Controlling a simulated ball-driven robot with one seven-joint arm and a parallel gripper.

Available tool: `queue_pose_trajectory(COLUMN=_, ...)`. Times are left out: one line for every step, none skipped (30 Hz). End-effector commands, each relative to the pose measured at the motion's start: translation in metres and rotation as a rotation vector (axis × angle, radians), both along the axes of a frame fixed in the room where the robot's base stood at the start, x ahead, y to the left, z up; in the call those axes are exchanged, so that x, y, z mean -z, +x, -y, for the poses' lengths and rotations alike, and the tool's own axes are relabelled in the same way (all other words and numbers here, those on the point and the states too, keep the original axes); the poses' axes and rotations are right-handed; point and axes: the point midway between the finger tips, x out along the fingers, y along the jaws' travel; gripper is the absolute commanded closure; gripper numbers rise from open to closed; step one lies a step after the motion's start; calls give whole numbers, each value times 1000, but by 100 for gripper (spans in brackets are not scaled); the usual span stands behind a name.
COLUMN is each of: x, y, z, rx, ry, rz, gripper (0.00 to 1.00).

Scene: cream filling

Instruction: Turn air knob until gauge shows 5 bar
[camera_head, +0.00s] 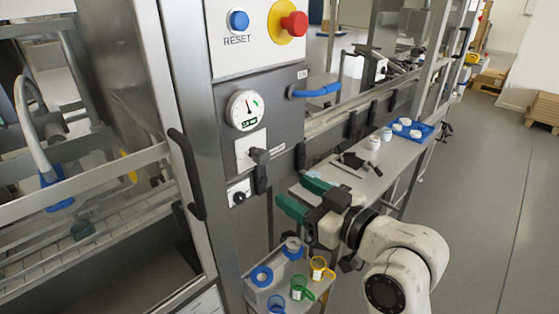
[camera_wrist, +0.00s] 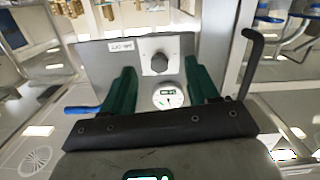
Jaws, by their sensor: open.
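In the wrist view my gripper (camera_wrist: 159,66) is apart from the knob.
A black knob (camera_head: 239,197) on a smaller white plate sits lower on the panel. A blue handle (camera_head: 316,90) and a red stop button (camera_head: 294,23) are above. Several coloured cups and rolls, including a green cup (camera_head: 299,287), stand below my gripper. Open floor lies right.

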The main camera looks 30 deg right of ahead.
Motion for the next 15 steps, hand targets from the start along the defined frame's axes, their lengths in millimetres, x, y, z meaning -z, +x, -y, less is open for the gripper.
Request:
queue_pose_trajectory(x=-13, y=3, z=0, rx=-5, ry=2, rz=47, gripper=41)
queue_pose_trajectory(x=-19, y=4, z=-1, rx=-6, ry=3, rz=65, gripper=41)
queue_pose_trajectory(x=-23, y=6, z=-1, rx=-7, ry=4, rz=80, gripper=41)
queue_pose_trajectory(x=-25, y=7, z=-2, rx=-8, ry=4, rz=87, gripper=41)
queue_pose_trajectory(x=-26, y=9, z=-2, rx=-8, ry=5, rz=89, gripper=41)
queue_pose_trajectory(x=-27, y=13, z=-4, rx=-9, ry=5, rz=89, gripper=41)
queue_pose_trajectory(x=-27, y=16, z=-5, rx=-9, ry=5, rz=89, gripper=41)
queue_pose_trajectory(x=-27, y=20, z=-6, rx=-9, ry=6, rz=88, gripper=41)
queue_pose_trajectory(x=-27, y=26, z=-8, rx=-10, ry=5, rz=86, gripper=41)
queue_pose_trajectory(x=-27, y=31, z=-10, rx=-10, ry=5, rz=86, gripper=41)
queue_pose_trajectory(x=-27, y=36, z=-11, rx=-9, ry=5, rz=85, gripper=41)
queue_pose_trajectory(x=-27, y=43, z=-13, rx=-9, ry=5, rz=85, gripper=41)
queue_pose_trajectory(x=-27, y=49, z=-15, rx=-10, ry=5, rz=85, gripper=41)
queue_pose_trajectory(x=-27, y=54, z=-17, rx=-10, ry=4, rz=84, gripper=41)
queue_pose_trajectory(x=-27, y=61, z=-19, rx=-9, ry=4, rz=84, gripper=41)
